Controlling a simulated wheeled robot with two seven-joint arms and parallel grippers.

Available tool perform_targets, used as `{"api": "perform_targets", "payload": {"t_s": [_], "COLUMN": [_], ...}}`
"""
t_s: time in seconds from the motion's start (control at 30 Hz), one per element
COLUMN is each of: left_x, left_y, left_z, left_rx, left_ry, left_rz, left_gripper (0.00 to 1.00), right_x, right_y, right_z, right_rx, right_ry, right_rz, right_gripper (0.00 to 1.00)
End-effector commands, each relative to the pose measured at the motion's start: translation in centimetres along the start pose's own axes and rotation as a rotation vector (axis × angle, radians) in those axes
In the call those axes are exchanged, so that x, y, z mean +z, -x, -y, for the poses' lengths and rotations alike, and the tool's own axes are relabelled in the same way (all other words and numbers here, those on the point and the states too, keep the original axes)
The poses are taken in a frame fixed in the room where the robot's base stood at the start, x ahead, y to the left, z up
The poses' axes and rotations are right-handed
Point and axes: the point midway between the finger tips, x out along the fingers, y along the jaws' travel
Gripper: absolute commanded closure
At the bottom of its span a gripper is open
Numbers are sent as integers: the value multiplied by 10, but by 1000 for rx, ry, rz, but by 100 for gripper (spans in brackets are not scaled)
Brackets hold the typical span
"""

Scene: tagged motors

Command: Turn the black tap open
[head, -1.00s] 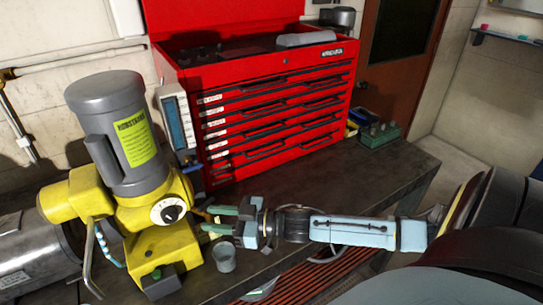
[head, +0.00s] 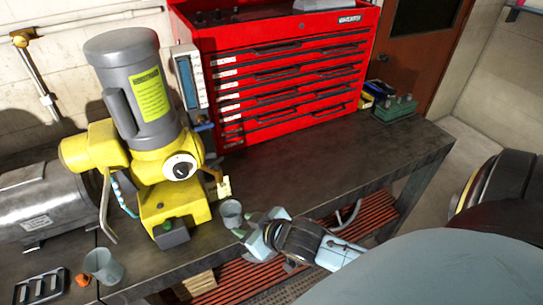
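A yellow motor unit (head: 175,205) with a grey cylinder (head: 137,95) stands on the bench at left. On its front is a white round dial with a small black knob (head: 181,170), the only black tap-like part I can make out. Its exact angle is too small to read. My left gripper is out of view.
A brownish lever with a pale yellow tag (head: 223,187) sticks out right of the dial. A red tool chest (head: 285,75) stands behind. A second cup (head: 103,267) and a black rack (head: 40,287) are at front left.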

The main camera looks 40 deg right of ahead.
Motion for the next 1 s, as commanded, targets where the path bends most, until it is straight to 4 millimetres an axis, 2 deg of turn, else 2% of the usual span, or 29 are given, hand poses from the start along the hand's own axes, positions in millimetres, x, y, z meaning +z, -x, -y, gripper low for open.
{"api": "perform_targets", "payload": {"t_s": [0.1, 0.6, 0.8, 1.0], "left_x": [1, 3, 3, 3], "left_y": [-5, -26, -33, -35], "left_z": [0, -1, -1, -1], "left_rx": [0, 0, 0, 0], "left_ry": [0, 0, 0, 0], "left_rz": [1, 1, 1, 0], "left_gripper": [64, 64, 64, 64], "right_x": [25, 119, 148, 161], "right_y": [-2, -31, -42, -46], "right_z": [2, 5, 5, 6], "right_rx": [18, 41, 43, 42], "right_ry": [-12, -22, -24, -24], "right_rz": [78, 259, 297, 313], "right_gripper": [66, 66, 66, 66]}}
